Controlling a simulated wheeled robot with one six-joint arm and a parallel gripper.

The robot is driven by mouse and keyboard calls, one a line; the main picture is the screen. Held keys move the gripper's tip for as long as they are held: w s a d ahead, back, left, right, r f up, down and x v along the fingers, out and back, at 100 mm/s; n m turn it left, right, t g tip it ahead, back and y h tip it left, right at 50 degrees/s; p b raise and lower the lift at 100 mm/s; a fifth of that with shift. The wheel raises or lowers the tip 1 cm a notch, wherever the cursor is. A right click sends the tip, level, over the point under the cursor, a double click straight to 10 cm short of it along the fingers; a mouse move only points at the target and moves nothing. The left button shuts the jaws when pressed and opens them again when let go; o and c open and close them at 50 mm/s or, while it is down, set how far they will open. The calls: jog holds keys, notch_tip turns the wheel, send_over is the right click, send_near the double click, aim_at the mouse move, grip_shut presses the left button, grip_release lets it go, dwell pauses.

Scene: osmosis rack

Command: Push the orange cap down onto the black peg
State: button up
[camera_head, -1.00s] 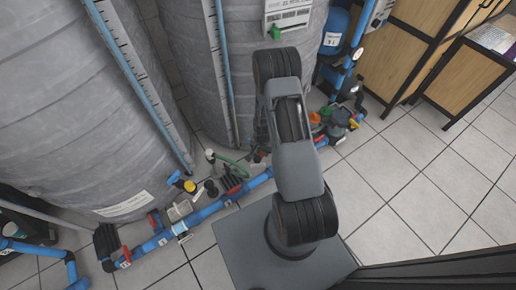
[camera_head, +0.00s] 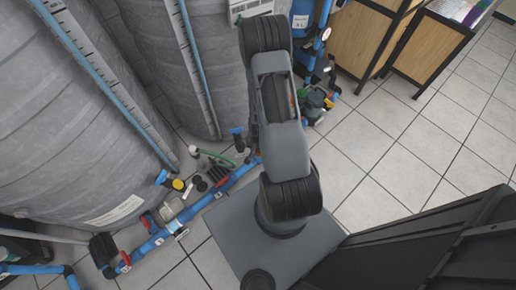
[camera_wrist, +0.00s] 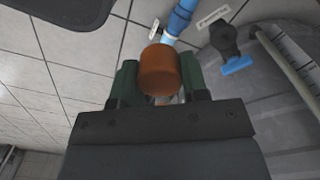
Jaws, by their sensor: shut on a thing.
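The orange cap (camera_wrist: 159,71) sits between the two green fingers of my gripper (camera_wrist: 160,82) in the wrist view. My gripper is shut on it, and the cap's rounded end points away from the gripper body. In the head view my arm hides the gripper, and I cannot make out the cap with certainty. I cannot pick out the black peg for sure in either view. The cap is not visibly seated on anything.
A blue pipe (camera_wrist: 181,20) and a black valve with a blue handle (camera_wrist: 237,65) lie beyond the cap. Large grey tanks (camera_head: 70,110) stand at left, with blue pipework (camera_head: 205,203) along their foot. Tiled floor (camera_head: 400,150) at right is clear; wooden cabinets (camera_head: 370,35) stand behind.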

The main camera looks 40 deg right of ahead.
jog(key=w+a+r+n, duration=0.5)
jog(key=w+r, duration=0.2)
jog(key=r, duration=0.2)
jog(key=w+a+r+n, duration=0.5)
jog(key=w+a+r, duration=0.1)
jog(key=r, duration=0.4)
jog(key=shift+w+a+r, duration=0.15)
jog(key=shift+w+r, duration=0.15)
jog(key=shift+w, duration=0.3)
jog(key=shift+s, duration=0.1)
